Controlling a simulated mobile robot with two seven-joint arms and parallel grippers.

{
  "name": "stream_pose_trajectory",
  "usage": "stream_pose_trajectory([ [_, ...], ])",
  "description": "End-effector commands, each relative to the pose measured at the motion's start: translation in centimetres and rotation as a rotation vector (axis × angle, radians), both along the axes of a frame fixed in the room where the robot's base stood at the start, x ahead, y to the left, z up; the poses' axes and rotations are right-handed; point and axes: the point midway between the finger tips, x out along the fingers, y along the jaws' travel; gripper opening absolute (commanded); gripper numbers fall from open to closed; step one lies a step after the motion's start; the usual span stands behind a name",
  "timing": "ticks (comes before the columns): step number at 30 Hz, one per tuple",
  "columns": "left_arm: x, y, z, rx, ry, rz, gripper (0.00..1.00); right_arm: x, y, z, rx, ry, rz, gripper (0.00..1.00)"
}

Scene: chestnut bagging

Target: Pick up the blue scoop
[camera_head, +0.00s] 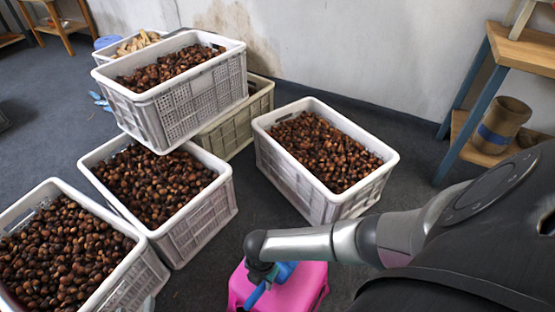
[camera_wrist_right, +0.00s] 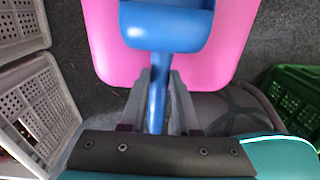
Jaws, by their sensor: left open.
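The blue scoop (camera_wrist_right: 165,27) lies over the pink stool-like surface (camera_wrist_right: 235,40) in the right wrist view, its handle running down between the fingers. My right gripper (camera_wrist_right: 160,85) is around that handle, and both fingers look closed against its sides. In the head view the right gripper (camera_head: 262,275) is at the pink surface (camera_head: 305,290), bottom centre, and my wrist hides much of the scoop (camera_head: 285,271). I cannot tell whether the scoop still touches the pink surface. My left gripper is not in view.
White crates of chestnuts stand at left (camera_head: 150,275), middle left (camera_head: 200,222) and centre (camera_head: 290,180); another (camera_head: 205,100) is stacked behind. A wooden shelf (camera_head: 525,50) stands at right. A green crate (camera_wrist_right: 295,100) shows in the wrist view. Grey floor lies between.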

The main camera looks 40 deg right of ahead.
Motion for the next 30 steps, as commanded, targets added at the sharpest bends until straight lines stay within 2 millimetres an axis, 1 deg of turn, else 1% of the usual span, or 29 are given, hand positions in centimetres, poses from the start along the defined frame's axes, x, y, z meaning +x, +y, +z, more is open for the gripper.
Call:
stream_pose_trajectory([
  [1, 0.0, 0.0, 0.0, 0.0, 0.0, 0.0, 0.5, -0.01, 0.02, 0.0, 0.0, 0.0, 0.0, 0.23],
  [7, 0.0, 0.0, 0.0, 0.0, 0.0, 0.0, 0.5, 0.0, 0.01, 0.0, 0.0, 0.0, 0.0, 0.01],
  [30, 0.03, 0.27, -0.06, 0.014, 0.023, 0.002, 0.5, 0.0, -0.01, 0.29, 0.0, 0.0, 0.0, 0.0],
])
